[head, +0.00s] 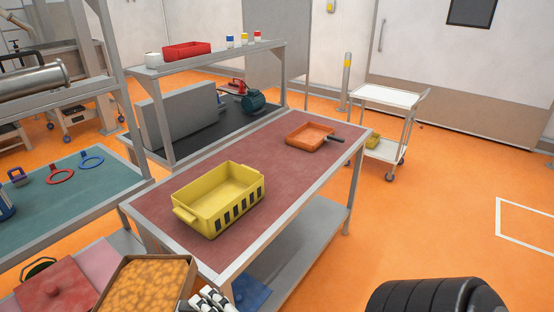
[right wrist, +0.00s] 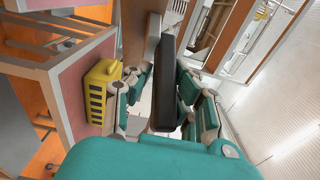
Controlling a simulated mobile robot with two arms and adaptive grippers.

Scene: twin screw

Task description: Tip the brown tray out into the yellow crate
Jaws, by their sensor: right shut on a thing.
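The brown tray (head: 191,268), filled with orange-brown lumpy contents, is at the bottom left of the head view, in front of the table's near end. My right gripper (head: 212,300) is at its right side, partly cut off by the frame edge. In the right wrist view, the right gripper (right wrist: 158,112) is shut on a dark handle; the brown tray (right wrist: 133,40) shows just beyond. The yellow crate (head: 219,203) stands upright on the red-topped table and looks empty. It also shows in the right wrist view (right wrist: 103,95). My left gripper is not in view.
An orange tray with a dark handle (head: 311,137) lies farther back on the table (head: 270,150). A shelf with a red bin (head: 187,50) stands at the table's left. A red lidded thing (head: 55,283) is at bottom left. A white trolley (head: 386,97) stands behind.

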